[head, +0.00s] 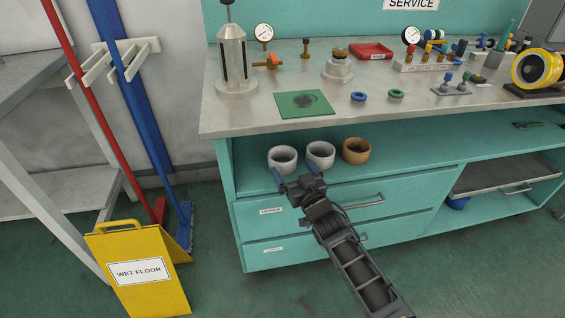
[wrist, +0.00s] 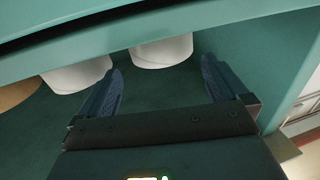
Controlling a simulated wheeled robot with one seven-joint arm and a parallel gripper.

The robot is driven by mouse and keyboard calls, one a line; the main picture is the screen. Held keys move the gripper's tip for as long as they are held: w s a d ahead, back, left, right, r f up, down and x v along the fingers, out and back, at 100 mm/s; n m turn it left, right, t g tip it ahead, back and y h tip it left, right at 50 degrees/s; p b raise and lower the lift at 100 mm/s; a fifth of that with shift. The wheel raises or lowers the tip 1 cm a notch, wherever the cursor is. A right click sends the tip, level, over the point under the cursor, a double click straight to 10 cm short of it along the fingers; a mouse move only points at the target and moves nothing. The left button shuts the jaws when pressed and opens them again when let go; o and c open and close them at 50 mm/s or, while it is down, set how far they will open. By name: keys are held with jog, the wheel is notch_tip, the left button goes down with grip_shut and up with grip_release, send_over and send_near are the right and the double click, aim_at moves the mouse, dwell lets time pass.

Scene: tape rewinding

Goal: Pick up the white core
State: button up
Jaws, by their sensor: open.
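Two whitish cores stand on the shelf under the bench top. The left one (head: 283,159) looks light grey-white, and the middle one (head: 320,155) looks white; their shades are close. My gripper (head: 292,169) is in front of these two cores at the shelf edge, open and empty. In the wrist view, one pale core (wrist: 160,53) shows beyond and between the spread blue fingers (wrist: 162,67). The other pale core (wrist: 76,77) lies to the left of the fingers. The shelf edge hides the upper parts of both cores there.
A tan core (head: 356,151) stands right of the pale ones; it also shows at the wrist view's left edge (wrist: 14,93). The bench top (head: 232,115) overhangs the shelf. Drawers (head: 270,222) are below. A yellow wet-floor sign (head: 140,275) stands at left.

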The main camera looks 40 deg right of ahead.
aim_at(288, 164)
jog(key=shift+b+x, duration=1)
jog(key=shift+x, duration=2.15)
jog(key=shift+a+f, duration=0.1)
jog(key=shift+c, duration=0.5)
jog(key=c, duration=0.6)
